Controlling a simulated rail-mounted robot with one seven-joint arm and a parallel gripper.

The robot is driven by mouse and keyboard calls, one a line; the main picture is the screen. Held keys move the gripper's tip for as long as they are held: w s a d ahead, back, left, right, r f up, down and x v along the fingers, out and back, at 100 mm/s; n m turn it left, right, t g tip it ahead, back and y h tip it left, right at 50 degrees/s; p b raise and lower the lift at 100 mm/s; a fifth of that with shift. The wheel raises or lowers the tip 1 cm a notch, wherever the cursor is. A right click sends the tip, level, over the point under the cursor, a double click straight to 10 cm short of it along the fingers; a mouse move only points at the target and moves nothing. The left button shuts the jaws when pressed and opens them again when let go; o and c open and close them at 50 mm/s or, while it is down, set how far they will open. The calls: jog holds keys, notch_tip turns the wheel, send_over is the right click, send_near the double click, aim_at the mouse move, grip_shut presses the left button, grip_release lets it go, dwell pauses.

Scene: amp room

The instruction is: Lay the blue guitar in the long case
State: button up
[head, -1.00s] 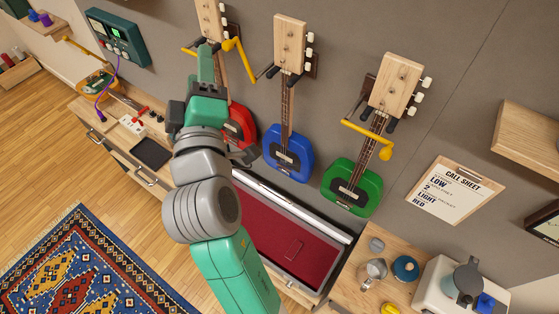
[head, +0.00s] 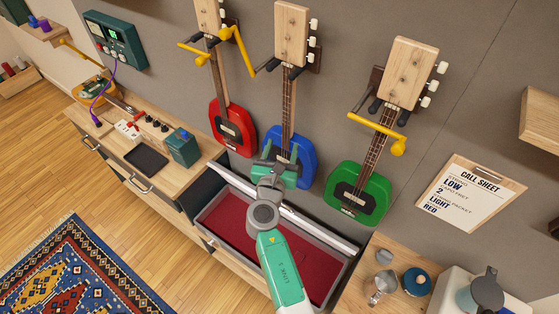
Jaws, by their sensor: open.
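The blue guitar (head: 304,160) hangs upright on the wall by its headstock, between the red guitar (head: 232,128) and the green guitar (head: 357,195). My gripper (head: 281,152) is open in front of the lower neck and body of the blue guitar, with its fingers pointing at the wall. The gripper hides part of the blue body; I cannot tell whether it touches. The long case (head: 345,281) lies open below the guitars, with a grey rim and empty red lining where visible. My arm covers part of it.
A yellow bar (head: 240,52) swings out left of the blue guitar's neck. Another yellow bar (head: 377,134) crosses the green guitar's neck.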

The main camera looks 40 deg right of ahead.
aim_at(288, 128)
jog(key=b+x, duration=0.2)
jog(key=x, duration=0.1)
jog(key=b+x, duration=0.2)
jog(key=x, duration=0.2)
jog(key=shift+f, duration=0.2)
jog(key=shift+w+d+r+b, duration=0.15)
jog(key=shift+w+d+b, duration=0.2)
jog(key=shift+d+b, duration=0.15)
grip_shut()
